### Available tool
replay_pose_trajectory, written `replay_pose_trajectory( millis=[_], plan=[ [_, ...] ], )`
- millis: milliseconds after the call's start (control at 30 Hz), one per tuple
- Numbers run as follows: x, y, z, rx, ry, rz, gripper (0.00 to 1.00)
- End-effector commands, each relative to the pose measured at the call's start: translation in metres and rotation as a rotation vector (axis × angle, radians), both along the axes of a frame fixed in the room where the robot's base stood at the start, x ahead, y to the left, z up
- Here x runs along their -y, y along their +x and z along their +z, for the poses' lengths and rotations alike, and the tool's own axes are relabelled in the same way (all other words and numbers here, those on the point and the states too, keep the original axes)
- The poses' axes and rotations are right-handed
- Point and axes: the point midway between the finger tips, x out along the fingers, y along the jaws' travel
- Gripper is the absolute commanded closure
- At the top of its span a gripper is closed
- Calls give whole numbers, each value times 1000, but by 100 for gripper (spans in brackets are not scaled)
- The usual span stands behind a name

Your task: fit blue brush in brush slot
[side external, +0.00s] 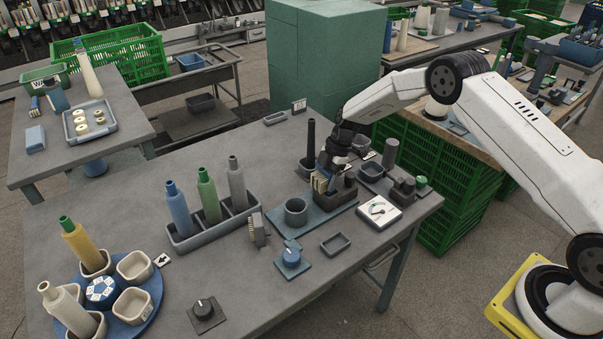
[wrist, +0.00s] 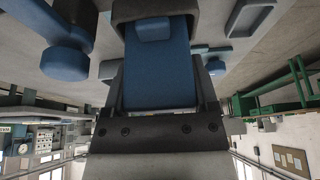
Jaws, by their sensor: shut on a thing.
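The blue brush (wrist: 160,70) fills the space between my fingers in the wrist view, its blue face towards the camera. My gripper (side external: 328,170) is shut on it in the side external view, low over the blue-grey board (side external: 312,221) near the bench's right end. Cream bristles (side external: 320,183) show just below my fingers. A dark block (side external: 346,191) on the board stands right beside the gripper. The brush slot cannot be made out clearly; my gripper and the brush cover that spot. Whether the brush touches the block or sits in it, I cannot tell.
A dark upright post (side external: 311,138) stands close to the left of my gripper. A grey cup (side external: 296,211) is on the board's front part. An empty tray (side external: 336,244) lies in front.

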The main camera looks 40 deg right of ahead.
Motion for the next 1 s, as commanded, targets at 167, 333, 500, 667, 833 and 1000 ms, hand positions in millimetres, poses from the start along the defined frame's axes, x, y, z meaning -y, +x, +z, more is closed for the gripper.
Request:
replay_pose_trajectory(
  millis=[167,333,500,667,833,1000],
  plan=[
    [0,0,-2,0,0,0,92],
    [0,0,-4,1,0,0,92],
    [0,0,-5,1,0,0,92],
    [0,0,-5,0,0,0,92],
    [0,0,-5,0,0,0,0],
    [0,0,-5,0,0,0,0]
  ],
)
